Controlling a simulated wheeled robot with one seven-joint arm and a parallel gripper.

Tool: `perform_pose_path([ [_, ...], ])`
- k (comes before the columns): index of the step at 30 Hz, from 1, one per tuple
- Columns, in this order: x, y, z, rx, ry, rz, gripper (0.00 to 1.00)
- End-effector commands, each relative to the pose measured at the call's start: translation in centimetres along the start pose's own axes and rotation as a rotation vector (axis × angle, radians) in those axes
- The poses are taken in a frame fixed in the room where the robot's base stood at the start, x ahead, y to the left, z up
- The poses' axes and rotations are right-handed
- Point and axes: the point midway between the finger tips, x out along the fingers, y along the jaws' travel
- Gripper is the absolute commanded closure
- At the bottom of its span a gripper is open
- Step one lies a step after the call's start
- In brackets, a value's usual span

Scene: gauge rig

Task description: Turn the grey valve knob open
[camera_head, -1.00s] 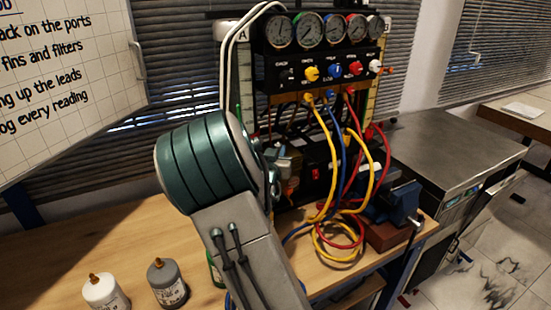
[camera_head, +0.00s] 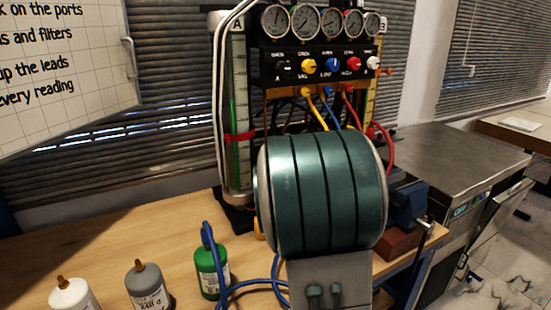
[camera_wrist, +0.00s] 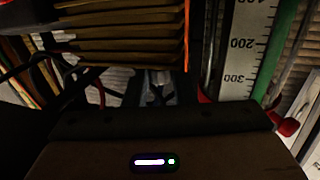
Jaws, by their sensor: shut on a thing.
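A row of knobs runs along the black panel of the gauge rig in the head view. The leftmost knob (camera_head: 281,68) looks black or dark grey, and I cannot tell whether it is the grey valve knob. My gripper is hidden behind my large green arm joint in the head view. In the wrist view its dark body (camera_wrist: 160,125) fills the bottom, with a small lit indicator. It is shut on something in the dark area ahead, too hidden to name. Brownish fins (camera_wrist: 125,38) and a scaled column (camera_wrist: 243,45) are close ahead of it.
A gauge row (camera_head: 320,21) tops the rig; yellow, blue and red hoses hang below. Green (camera_head: 211,268), grey (camera_head: 149,289) and white (camera_head: 72,297) bottles stand at the bench's front left. A blue vise (camera_head: 408,203) stands right. The left bench is clear.

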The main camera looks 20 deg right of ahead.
Motion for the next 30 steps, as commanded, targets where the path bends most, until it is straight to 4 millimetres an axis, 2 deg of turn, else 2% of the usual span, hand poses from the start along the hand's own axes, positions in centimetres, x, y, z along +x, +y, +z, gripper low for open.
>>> perform_pose_path([
  [13,0.0,0.0,-0.3,0.001,0.005,-0.006,0.99],
  [14,0.0,0.0,-0.3,0.001,0.005,-0.006,0.71],
  [15,0.0,0.0,-0.3,0.001,0.005,-0.006,0.60],
  [16,0.0,0.0,-0.2,0.001,0.005,-0.006,0.55],
  [25,-0.1,0.0,-0.1,0.001,0.002,-0.006,0.55],
  [30,-1.2,0.0,-0.1,0.003,0.002,-0.005,0.55],
])
